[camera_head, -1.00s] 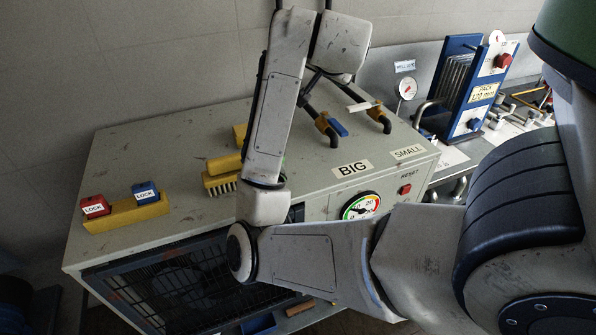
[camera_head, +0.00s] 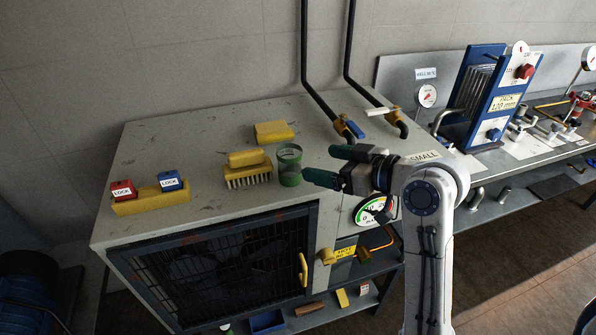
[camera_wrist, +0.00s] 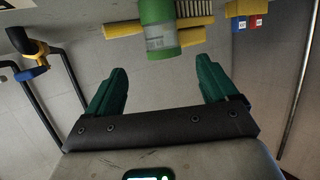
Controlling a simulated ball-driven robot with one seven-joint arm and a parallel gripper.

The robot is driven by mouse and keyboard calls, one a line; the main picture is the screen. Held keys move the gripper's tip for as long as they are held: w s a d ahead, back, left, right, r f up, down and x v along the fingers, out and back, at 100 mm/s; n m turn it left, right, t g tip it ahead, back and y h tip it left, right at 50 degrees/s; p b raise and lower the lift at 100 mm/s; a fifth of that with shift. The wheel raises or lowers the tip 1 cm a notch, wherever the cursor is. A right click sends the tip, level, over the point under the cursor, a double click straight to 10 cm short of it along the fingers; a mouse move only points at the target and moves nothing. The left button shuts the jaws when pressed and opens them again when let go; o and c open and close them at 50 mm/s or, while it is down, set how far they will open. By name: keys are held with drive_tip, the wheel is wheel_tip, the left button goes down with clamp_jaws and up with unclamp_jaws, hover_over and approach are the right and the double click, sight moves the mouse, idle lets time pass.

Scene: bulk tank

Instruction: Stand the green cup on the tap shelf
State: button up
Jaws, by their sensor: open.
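The green cup (camera_head: 289,165) stands upright on top of the grey cabinet (camera_head: 200,140); it has a grey band around its middle. In the wrist view the cup (camera_wrist: 158,30) is at the top, inverted by that camera's view, ahead of and between the fingertips. My gripper (camera_head: 319,165) is open and empty just right of the cup, its green fingers pointing left toward it. It also shows open in the wrist view (camera_wrist: 162,72). Below the cabinet top at right are a yellow tap (camera_head: 328,257) and a ledge; I cannot tell for certain which surface is the tap shelf.
A yellow brush (camera_head: 248,177) lies close left of the cup, with a yellow block (camera_head: 273,132) behind. A yellow holder (camera_head: 152,201) with red and blue locks stands farther left. Pipes with valves (camera_head: 348,127) rise behind. A blue plate unit (camera_head: 480,90) stands right.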

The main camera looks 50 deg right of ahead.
sight(299, 160)
drive_tip(key=shift+f+b+x, duration=0.15)
drive_tip(key=shift+b+x, duration=0.45)
drive_tip(key=shift+b, duration=0.6)
drive_tip(key=shift+f+b+x, duration=0.15)
drive_tip(key=shift+b+x, duration=0.5)
drive_tip(key=shift+b, duration=0.55)
drive_tip(key=shift+w+r+p, duration=0.1)
drive_tip(key=shift+w+p, duration=0.4)
drive_tip(key=shift+w, duration=0.05)
drive_tip(key=shift+a+p+x, duration=0.2)
drive_tip(key=shift+p+x, duration=0.45)
drive_tip(key=shift+x, duration=2.65)
drive_tip(key=c, duration=1.1)
drive_tip(key=shift+c, duration=0.2)
